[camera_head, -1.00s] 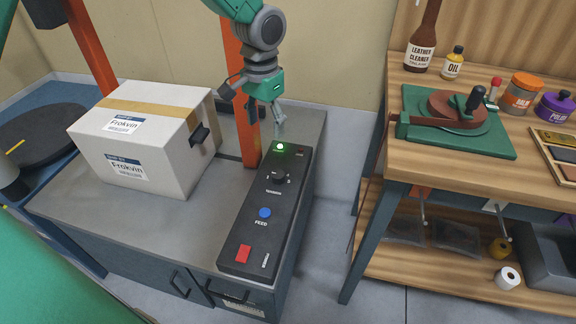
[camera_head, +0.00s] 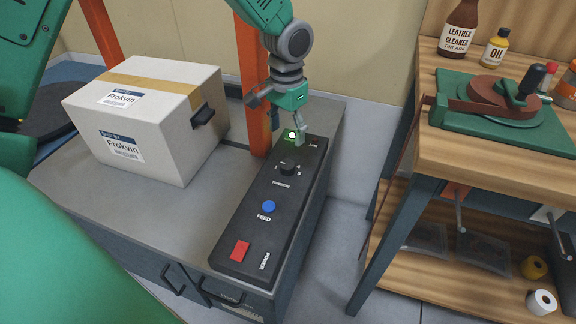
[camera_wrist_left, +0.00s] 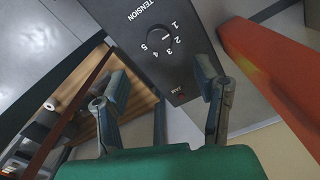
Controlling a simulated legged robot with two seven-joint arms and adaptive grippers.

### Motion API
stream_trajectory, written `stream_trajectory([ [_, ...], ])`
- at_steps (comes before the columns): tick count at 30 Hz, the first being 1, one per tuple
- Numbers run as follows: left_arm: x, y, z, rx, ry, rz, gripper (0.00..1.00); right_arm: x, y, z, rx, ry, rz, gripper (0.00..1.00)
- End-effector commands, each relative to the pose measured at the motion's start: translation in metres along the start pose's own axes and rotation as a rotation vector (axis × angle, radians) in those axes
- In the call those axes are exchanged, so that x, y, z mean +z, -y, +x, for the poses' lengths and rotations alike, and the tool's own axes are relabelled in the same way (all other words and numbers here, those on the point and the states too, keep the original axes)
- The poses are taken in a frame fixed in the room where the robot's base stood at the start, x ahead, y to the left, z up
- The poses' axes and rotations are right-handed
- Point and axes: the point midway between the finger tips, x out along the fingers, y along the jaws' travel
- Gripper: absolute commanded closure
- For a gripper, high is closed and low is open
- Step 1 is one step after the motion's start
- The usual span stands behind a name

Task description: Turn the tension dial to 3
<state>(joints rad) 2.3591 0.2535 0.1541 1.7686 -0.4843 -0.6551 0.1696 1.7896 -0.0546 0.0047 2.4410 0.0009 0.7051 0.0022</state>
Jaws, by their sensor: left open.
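The tension dial (camera_head: 289,168) is a small black knob on a long black control panel (camera_head: 246,213). In the left wrist view the dial (camera_wrist_left: 159,39) has the numbers 1 to 5 around it. My right gripper is out of view.
The panel also bears a blue FEED button (camera_head: 269,207) and a red POWER button (camera_head: 240,250). A white carton (camera_head: 150,115) stands left of the panel. An orange post (camera_head: 252,85) rises close beside the gripper. A wooden bench (camera_head: 480,145) stands at right.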

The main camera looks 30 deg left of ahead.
Motion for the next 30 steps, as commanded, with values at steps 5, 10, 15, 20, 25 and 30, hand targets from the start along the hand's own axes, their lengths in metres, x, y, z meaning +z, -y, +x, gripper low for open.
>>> stream_trajectory([
  [5, 0.001, 0.000, 0.044, 0.001, 0.003, 0.000, 0.44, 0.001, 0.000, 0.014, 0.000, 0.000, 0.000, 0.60],
  [10, 0.001, 0.000, 0.077, 0.000, 0.003, 0.001, 0.44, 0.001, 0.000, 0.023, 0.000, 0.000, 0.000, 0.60],
  [15, 0.000, 0.000, 0.099, 0.000, 0.000, 0.001, 0.44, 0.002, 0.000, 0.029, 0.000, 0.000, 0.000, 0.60],
  [20, 0.000, 0.000, 0.107, 0.000, 0.000, 0.001, 0.44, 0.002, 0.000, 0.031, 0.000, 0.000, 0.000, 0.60],
  [25, 0.000, 0.000, 0.107, 0.000, -0.001, 0.001, 0.44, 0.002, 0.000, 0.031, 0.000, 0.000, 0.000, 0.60],
  [30, 0.000, 0.000, 0.107, 0.000, 0.000, 0.001, 0.65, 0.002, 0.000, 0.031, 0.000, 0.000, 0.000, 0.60],
])
